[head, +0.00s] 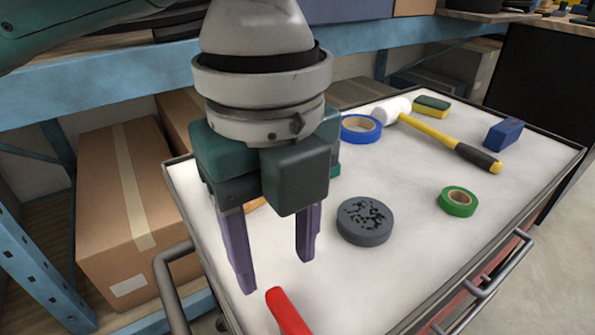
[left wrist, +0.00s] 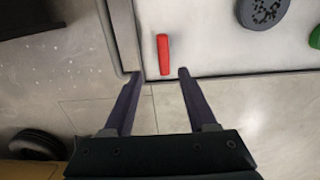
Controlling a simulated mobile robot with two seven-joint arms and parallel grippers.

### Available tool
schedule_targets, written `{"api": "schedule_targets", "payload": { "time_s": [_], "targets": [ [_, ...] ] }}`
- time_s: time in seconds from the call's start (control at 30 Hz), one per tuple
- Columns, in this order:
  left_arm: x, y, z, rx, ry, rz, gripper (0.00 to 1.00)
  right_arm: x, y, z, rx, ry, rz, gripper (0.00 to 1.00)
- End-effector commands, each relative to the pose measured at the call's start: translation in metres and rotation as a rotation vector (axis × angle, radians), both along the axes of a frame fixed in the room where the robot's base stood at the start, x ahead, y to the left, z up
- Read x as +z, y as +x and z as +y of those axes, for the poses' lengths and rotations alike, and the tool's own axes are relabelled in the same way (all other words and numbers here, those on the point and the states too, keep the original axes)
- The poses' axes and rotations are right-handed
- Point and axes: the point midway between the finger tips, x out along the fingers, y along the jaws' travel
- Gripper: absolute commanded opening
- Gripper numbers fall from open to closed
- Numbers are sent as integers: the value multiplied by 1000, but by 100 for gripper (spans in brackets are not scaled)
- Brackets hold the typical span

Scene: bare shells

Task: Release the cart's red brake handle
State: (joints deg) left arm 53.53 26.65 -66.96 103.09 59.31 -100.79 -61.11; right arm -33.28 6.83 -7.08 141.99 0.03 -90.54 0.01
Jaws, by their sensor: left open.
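The red brake handle (head: 287,311) shows at the bottom of the head view, near the close edge of the cart's white top (head: 300,284). In the left wrist view the red handle (left wrist: 163,54) stands out as a short bar at the cart's edge, beyond and between my fingertips. My left gripper (head: 275,270) is open and empty, pointing down just behind the handle in the head view. Its two purple fingers also show in the left wrist view (left wrist: 157,74), apart from the handle. My right gripper is not in view.
On the cart top lie a grey disc (head: 365,221), a green tape roll (head: 458,201), a blue tape roll (head: 360,128), a mallet (head: 440,134), a blue block (head: 503,134) and a sponge (head: 432,104). A grey push bar (head: 166,285) borders the left side. Blue shelving with boxes (head: 128,200) stands beyond.

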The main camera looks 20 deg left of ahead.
Motion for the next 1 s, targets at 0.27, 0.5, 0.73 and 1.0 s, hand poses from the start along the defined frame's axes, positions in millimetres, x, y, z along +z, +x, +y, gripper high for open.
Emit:
{"api": "schedule_targets", "payload": {
  "time_s": [0.27, 0.5, 0.73, 1.0],
  "targets": [
    [-41, -1, 1, -2, 3, 4, 57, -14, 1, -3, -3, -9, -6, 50],
    [-83, 0, 1, -2, 3, 2, 57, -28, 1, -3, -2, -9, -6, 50],
    [-98, 0, 1, -2, 2, 0, 57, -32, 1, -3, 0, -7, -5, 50],
    [-98, 0, 1, -2, 2, -1, 54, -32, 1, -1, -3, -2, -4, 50]
  ]
}}
